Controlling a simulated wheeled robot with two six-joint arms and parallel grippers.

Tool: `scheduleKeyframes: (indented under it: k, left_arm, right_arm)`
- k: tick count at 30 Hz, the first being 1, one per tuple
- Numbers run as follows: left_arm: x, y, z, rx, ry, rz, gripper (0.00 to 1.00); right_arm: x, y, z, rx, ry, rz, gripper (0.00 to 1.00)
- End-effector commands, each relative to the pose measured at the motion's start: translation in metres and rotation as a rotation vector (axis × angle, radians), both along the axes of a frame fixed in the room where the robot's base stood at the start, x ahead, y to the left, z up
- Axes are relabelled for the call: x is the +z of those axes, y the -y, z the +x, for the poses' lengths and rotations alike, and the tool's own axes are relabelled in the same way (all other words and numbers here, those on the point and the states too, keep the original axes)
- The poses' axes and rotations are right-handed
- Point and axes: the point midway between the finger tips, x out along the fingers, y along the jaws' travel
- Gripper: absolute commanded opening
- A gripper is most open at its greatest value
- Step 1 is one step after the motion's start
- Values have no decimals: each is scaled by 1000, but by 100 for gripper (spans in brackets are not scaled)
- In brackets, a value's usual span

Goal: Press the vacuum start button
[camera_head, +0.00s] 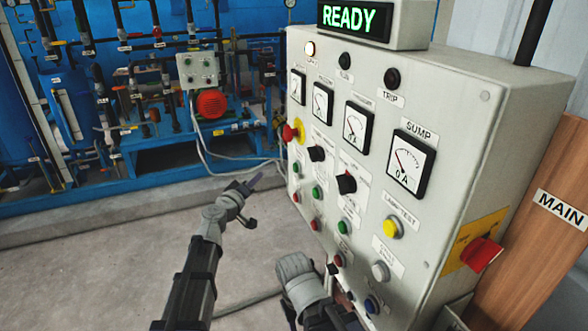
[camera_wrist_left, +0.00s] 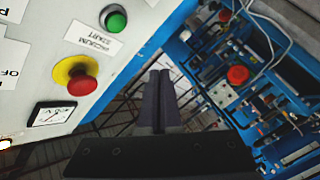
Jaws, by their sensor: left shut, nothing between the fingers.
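The vacuum start button (camera_wrist_left: 115,20) is a round green button with a label reading "VACUUM START" in the left wrist view. In the head view it is the green button (camera_head: 297,167) in the panel's left column, below the red emergency stop. My left gripper (camera_head: 256,181) is shut and empty, in the air left of the panel, with a gap to the button. Its closed dark fingers (camera_wrist_left: 158,100) show in the left wrist view, to the lower right of the button. My right arm shows at the bottom of the head view, but its gripper does not.
The red emergency stop (camera_head: 291,132) on its yellow plate juts out near the button. The white control panel (camera_head: 460,110) carries gauges, knobs and other buttons. A "READY" display (camera_head: 348,16) is lit. Blue machinery (camera_head: 150,100) stands behind; the floor at left is open.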

Motion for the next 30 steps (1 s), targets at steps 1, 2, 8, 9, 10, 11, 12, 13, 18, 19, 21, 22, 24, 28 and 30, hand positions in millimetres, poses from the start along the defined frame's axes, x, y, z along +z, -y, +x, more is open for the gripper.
scheduleKeyframes:
  k: [1,2,8,9,10,11,12,13,18,19,21,22,24,28,30]
  left_arm:
    - [0,1,0,-1,-1,0,0]
    - [0,2,1,-1,0,0,0]
    - [0,19,6,-4,0,2,0]
    - [0,25,8,-4,0,2,0]
    - [0,29,10,-4,0,2,0]
    - [0,33,11,-4,0,2,0]
    - [0,38,13,-4,-1,1,0]
    - [0,42,14,-4,-1,0,0]
    - [0,62,21,-4,0,2,0]
    - [0,65,22,-3,-1,1,0]
    - [0,71,24,-3,-1,0,0]
    - [0,74,24,-3,-1,0,0]
    - [0,78,25,-3,-1,1,0]
    - [0,83,27,-2,0,2,0]
    - [0,84,27,-2,-1,1,0]
  right_arm:
    - [0,0,0,0,0,0,50]
    - [0,0,0,0,0,0,50]
    - [0,0,0,0,0,0,50]
    - [0,0,0,0,0,0,50]
    - [0,0,0,0,0,0,50]
    - [0,0,0,0,0,0,50]
    - [0,0,0,0,0,0,50]
    - [0,0,0,0,0,0,50]
    - [0,0,0,0,0,0,50]
    - [0,0,0,0,0,0,50]
    - [0,0,0,0,0,0,50]
    - [0,0,0,0,0,0,50]
    - [0,0,0,0,0,0,50]
    - [0,0,0,0,0,0,50]
    - [0,0,0,0,0,0,50]
